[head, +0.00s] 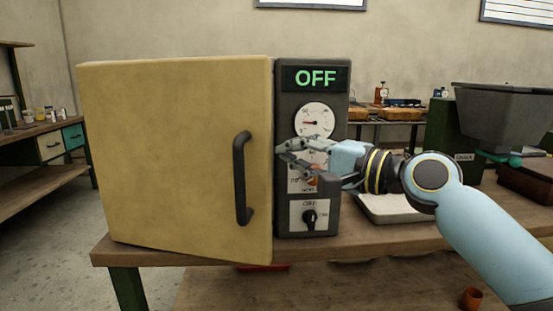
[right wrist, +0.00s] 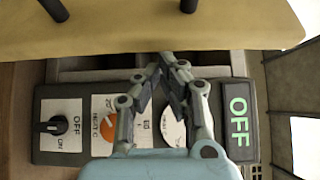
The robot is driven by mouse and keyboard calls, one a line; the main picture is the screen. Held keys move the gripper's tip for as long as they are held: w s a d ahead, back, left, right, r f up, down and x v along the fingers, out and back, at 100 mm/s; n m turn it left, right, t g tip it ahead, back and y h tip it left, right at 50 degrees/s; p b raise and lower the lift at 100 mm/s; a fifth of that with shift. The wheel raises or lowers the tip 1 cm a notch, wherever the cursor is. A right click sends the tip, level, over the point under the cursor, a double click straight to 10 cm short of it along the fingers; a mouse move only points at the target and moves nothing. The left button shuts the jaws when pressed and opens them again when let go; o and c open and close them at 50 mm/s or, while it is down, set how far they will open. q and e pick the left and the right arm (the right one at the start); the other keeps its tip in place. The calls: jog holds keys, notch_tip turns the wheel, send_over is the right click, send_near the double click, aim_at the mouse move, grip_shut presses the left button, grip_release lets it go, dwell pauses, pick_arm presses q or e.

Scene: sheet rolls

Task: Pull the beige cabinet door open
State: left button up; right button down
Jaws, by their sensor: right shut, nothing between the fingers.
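The beige cabinet door (head: 170,150) fills the left of the head view. It stands slightly ajar, its right edge swung toward me, hinge side at the left. Its black bar handle (head: 240,178) is upright near the right edge. In the right wrist view the door (right wrist: 130,30) crosses the top, with a gap between it and the cabinet front. My right gripper (head: 282,151) is shut and empty, in front of the dark control panel (head: 300,225), right of the handle. Its fingertips (right wrist: 165,62) are close to the door's free edge; contact is unclear. My left gripper is out of view.
The cabinet stands on a wooden table (head: 370,243). A white-filled tray (head: 390,208) lies right of the panel, below my right forearm. A dark hopper machine (head: 500,105) stands farther right. Floor shows free at the left (head: 50,225).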

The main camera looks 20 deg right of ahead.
aim_at(267, 156)
jog(key=shift+s+a+p, duration=0.2)
jog(key=shift+s+a, duration=0.15)
jog(key=shift+a, duration=0.6)
jog(key=shift+s+a+p, duration=0.15)
jog(key=shift+s+a, duration=0.15)
jog(key=shift+a, duration=0.6)
jog(key=shift+s+a, duration=0.15)
jog(key=shift+s, duration=0.15)
